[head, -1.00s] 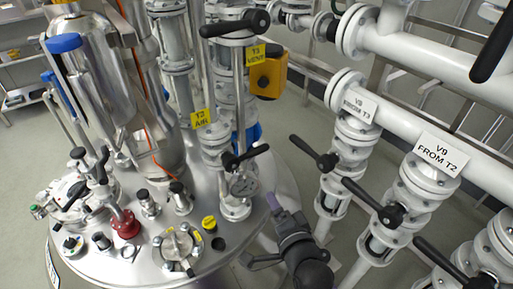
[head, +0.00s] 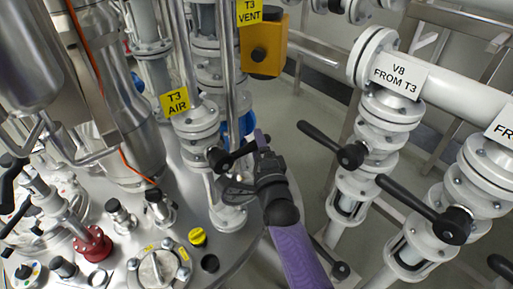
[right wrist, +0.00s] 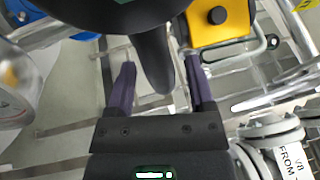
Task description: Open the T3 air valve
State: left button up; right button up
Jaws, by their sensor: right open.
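The yellow T3 AIR label (head: 175,103) hangs on a white flanged pipe rising from the steel vessel lid. Just below and to its right is the valve's black lever handle (head: 231,156), pointing right. My right gripper (head: 262,140) is at the handle's outer end, with purple fingers and partly hiding it. In the right wrist view the open fingers (right wrist: 160,80) stand on either side of the black handle (right wrist: 154,58). I cannot tell whether they touch it. My left gripper is not in view.
The T3 VENT label (head: 248,11) and a yellow box (head: 264,46) are above the gripper. To the right, white pipes carry a V8 FROM T3 label (head: 398,76) and black levers (head: 335,146). A yellow cap (head: 198,237) and red fitting (head: 92,243) sit on the lid.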

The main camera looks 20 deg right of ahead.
jog(key=shift+w+r, duration=0.1)
jog(key=shift+w, duration=0.15)
grip_shut()
dwell(0.8)
dwell(0.4)
